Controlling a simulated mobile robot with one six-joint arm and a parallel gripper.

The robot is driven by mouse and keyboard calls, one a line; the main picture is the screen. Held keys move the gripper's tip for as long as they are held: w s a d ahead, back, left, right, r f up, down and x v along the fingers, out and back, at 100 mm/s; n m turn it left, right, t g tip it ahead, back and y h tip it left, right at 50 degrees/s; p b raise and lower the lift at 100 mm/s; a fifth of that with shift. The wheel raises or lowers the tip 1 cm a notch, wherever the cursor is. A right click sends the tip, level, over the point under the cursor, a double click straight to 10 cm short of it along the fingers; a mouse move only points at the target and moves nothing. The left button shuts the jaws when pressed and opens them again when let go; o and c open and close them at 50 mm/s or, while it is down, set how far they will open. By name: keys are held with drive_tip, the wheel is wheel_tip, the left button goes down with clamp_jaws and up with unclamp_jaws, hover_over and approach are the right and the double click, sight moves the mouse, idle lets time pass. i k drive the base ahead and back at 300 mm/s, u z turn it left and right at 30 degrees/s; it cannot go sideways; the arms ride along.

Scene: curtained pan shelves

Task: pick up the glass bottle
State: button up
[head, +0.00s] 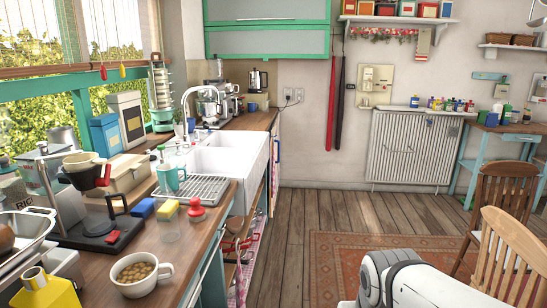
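I cannot single out a glass bottle for certain. A green bottle-like item (507,113) stands on the blue side table at the far right, too small to tell its material. Several small coloured bottles (450,104) stand on the ledge above the radiator. A teal container with a narrow top (171,176) stands by the drying rack on the left counter. My gripper is not in view; only a white and dark part of my own arm shows at the bottom right.
The wooden counter (180,237) on the left is crowded; a cup of brown pieces (138,274) and a coffee maker (93,215) stand there. A white sink (232,160) lies beyond. Wooden chairs (508,250) stand at right. Floor with a rug (370,255) is open between.

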sight(164, 201)
drive_tip(key=u, duration=1.4)
drive_tip(key=k, duration=1.45)
drive_tip(key=z, duration=0.55)
drive_tip(key=i, duration=1)
drive_tip(key=z, duration=0.05)
